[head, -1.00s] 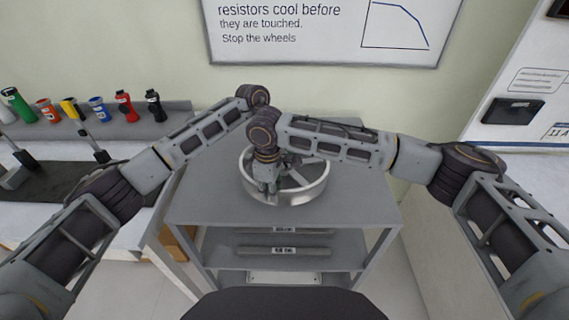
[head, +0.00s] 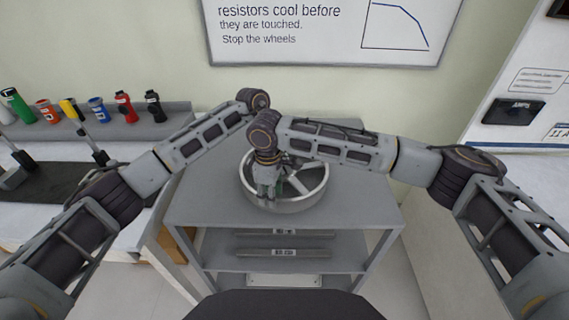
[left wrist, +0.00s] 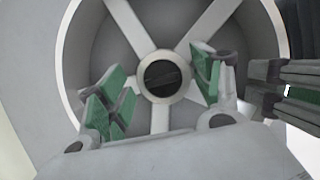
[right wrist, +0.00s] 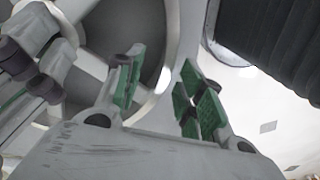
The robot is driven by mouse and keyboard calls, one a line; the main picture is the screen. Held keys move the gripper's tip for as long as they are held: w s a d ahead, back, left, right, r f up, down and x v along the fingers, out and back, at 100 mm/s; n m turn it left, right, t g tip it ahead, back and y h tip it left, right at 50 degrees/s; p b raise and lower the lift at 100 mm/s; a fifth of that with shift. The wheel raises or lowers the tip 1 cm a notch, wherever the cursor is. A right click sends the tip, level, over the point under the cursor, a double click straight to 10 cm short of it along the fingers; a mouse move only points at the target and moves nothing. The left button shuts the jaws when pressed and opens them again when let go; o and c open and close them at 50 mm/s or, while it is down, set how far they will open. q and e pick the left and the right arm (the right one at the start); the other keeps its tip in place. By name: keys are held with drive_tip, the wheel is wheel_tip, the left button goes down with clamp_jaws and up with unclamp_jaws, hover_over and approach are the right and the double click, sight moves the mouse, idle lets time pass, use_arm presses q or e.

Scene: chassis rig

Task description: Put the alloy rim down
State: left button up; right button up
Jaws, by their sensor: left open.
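The alloy rim (head: 314,186), a silvery wheel with spokes, lies flat on the grey cart top. My left gripper (left wrist: 158,80) is open, with its green pads spread over the hub and spokes in the left wrist view. In the head view it is mostly hidden behind my right arm. My right gripper (head: 268,190) points down at the near left part of the rim. In the right wrist view its green-padded fingers (right wrist: 163,88) stand on either side of a light strip of the rim (right wrist: 190,35). Whether they touch it is unclear.
The cart top (head: 355,205) is clear around the rim, and lower shelves (head: 285,262) show beneath. A bench at the left holds a rack (head: 60,132) of several coloured bottles. A wall sign (head: 320,30) hangs behind.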

use_arm(q)
drive_tip(key=v, duration=1.2)
idle(0.3)
use_arm(e)
drive_tip(key=shift+r, duration=0.1)
wheel_tip(320, 180, up, 12)
idle(1.0)
idle(0.4)
